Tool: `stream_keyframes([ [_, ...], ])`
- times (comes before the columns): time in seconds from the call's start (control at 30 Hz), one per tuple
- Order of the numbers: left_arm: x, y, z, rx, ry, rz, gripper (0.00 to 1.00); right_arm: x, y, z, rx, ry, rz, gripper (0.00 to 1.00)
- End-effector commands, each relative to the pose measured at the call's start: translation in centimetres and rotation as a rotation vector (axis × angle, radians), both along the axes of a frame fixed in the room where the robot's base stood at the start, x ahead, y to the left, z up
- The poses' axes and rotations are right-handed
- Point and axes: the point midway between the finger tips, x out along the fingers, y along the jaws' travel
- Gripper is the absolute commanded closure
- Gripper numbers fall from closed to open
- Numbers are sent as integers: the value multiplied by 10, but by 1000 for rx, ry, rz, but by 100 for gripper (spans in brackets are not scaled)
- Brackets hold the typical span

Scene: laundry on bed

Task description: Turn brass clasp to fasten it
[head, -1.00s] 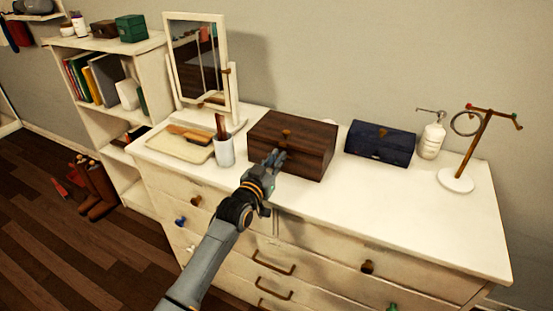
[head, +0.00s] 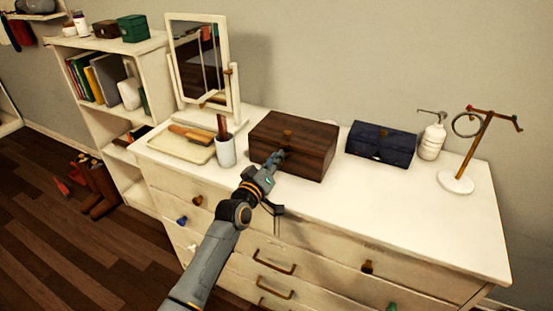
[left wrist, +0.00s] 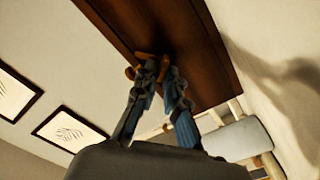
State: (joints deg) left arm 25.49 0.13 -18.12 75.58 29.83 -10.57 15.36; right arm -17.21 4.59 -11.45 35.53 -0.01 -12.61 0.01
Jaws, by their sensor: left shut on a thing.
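A dark brown wooden box (head: 308,137) sits shut on the white dresser. A brass piece (head: 287,133) shows near its top front edge in the head view. My left gripper (head: 277,157) is at the front of the box. In the left wrist view, my left gripper (left wrist: 160,68) is shut on the brass clasp (left wrist: 145,57), against the dark wood. The fingers partly hide the clasp, so I cannot tell its exact angle. My right gripper is not in view.
A white cup (head: 225,151) with a brush stands left of the box, beside a cream tray (head: 178,149) and a mirror (head: 198,62). A dark blue case (head: 381,145), a white bottle (head: 432,138) and a jewellery stand (head: 457,181) are to the right. The dresser's front right top (head: 400,210) is clear.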

Motion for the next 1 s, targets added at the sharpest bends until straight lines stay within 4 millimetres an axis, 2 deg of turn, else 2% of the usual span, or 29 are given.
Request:
stream_keyframes([
  [0.6, 1, 3, -6, -542, 216, 1, 100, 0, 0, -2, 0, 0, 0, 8],
  [1.0, 2, 4, -8, -791, 315, 1, 100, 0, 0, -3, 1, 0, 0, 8],
])
